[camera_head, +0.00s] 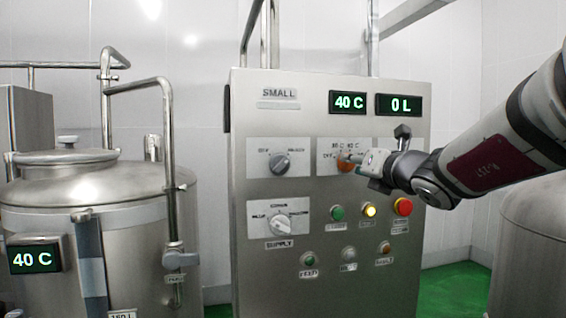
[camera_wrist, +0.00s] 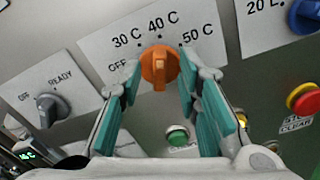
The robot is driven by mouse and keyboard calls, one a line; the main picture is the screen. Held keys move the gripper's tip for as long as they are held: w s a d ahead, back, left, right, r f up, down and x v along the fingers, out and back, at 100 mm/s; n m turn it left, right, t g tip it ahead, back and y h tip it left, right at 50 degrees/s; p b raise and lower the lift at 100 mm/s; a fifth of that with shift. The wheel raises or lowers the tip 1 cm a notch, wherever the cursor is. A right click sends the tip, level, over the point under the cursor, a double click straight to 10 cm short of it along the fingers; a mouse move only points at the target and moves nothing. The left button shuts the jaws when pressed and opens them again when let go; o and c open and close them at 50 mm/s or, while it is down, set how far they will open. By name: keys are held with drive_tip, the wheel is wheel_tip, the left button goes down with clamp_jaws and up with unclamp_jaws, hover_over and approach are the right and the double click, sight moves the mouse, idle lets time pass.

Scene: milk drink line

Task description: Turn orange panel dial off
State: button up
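The orange dial (camera_wrist: 160,68) sits on a white plate marked OFF, 30 C, 40 C and 50 C. Its ridge stands about upright in the wrist view, toward the 40 C label. In the head view the dial (camera_head: 345,165) is partly covered by my gripper (camera_head: 358,161). In the wrist view, my gripper (camera_wrist: 161,70) has its two teal fingers on either side of the dial, with a gap visible at each side. It is open, and the fingertips are close to the panel. I cannot tell the exact depth between tips and plate.
A grey OFF/READY dial (camera_wrist: 48,108) is left of the orange one. A blue dial (camera_wrist: 305,16) and a red button (camera_wrist: 304,99) are to the right, and a green button (camera_wrist: 178,136) is below. The panel displays (camera_head: 346,102) read 40 C and 0 L. A steel tank (camera_head: 95,205) stands left.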

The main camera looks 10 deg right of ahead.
drive_tip(key=shift+w+a, duration=0.1)
drive_tip(key=shift+w, duration=0.4)
clamp_jaws()
drive_tip(key=shift+n+b, duration=0.3)
drive_tip(key=shift+a+f+n+b, duration=0.1)
drive_tip(key=shift+a+n+b, duration=0.1)
drive_tip(key=shift+n+b, duration=3.9)
drive_tip(key=shift+a+f+n+b, duration=0.1)
drive_tip(key=shift+a+n+b, duration=0.05)
drive_tip(key=shift+n+b, duration=3.95)
drive_tip(key=shift+s+n+p, duration=0.1)
drive_tip(key=shift+n+p, duration=0.2)
drive_tip(key=shift+n, duration=0.3)
